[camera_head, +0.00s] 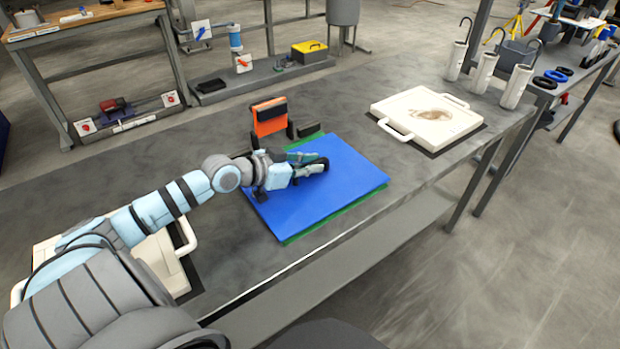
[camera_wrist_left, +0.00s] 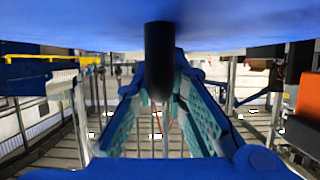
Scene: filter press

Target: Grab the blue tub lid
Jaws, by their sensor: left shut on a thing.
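The blue tub lid (camera_head: 335,200) is a flat blue panel on the table. A green edge (camera_head: 300,238) shows beneath it. My left gripper (camera_head: 318,165) is low over the lid's middle, its fingers shut around a dark upright handle. In the left wrist view the lid (camera_wrist_left: 80,22) fills the top of the picture, and the black handle (camera_wrist_left: 159,60) stands between the two teal-padded fingers (camera_wrist_left: 160,105). Any gap between lid and what lies under it is too small to tell. My right gripper is not in view.
An orange and black device (camera_head: 268,118) stands just behind the lid. A white plate with handles (camera_head: 425,112) lies to the right, another (camera_head: 160,262) to the left under my arm. White cylinders with hooks (camera_head: 486,70) stand at the table's right end. Grey table between is clear.

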